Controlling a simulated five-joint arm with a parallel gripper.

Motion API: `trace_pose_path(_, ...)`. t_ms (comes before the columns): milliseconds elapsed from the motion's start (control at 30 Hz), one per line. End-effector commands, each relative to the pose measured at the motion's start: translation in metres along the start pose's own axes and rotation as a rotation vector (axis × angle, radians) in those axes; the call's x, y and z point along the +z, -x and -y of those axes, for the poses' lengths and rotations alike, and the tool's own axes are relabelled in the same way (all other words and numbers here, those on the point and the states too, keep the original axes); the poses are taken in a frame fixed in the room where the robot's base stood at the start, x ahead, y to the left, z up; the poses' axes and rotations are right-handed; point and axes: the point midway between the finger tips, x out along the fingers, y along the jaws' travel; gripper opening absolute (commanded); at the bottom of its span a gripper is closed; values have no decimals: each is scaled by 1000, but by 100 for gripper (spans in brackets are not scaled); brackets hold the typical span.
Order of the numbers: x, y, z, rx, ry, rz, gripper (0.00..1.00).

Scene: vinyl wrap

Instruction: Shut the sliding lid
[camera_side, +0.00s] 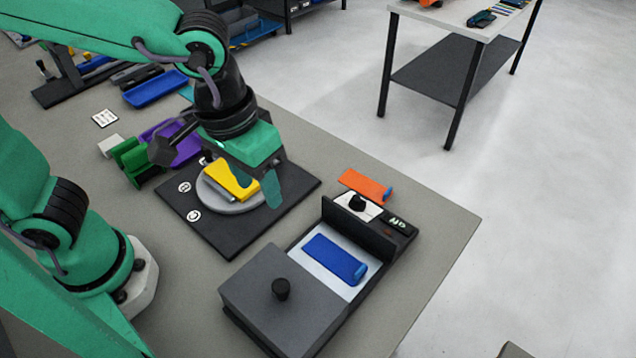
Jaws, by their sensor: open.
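The sliding lid (265,308) is a dark grey slab with a black knob (281,289) on top. It covers the near left part of a box, and the far right part is uncovered. My gripper (222,184) is open, up and left of the box, over a round grey disc (240,206) on a black plate. A yellow piece (232,181) lies on the disc by the fingers. I cannot tell whether they touch it.
A control panel (400,226) with a black dial stands at the box's far end. Green and purple holders (172,143) and a blue tray (155,88) stand farther left. The table's right edge is close to the box.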

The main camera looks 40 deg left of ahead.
Motion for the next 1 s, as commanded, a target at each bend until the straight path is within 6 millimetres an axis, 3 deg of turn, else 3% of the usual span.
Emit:
trace_pose_path(200, 28, -21, -49, -48, -7, 73, 47)
trace_pose_path(400, 47, -33, -73, -84, -3, 104, 47)
trace_pose_path(767, 53, -36, -79, -93, 1, 110, 47)
trace_pose_path(1000, 54, -50, -77, -96, 1, 112, 47)
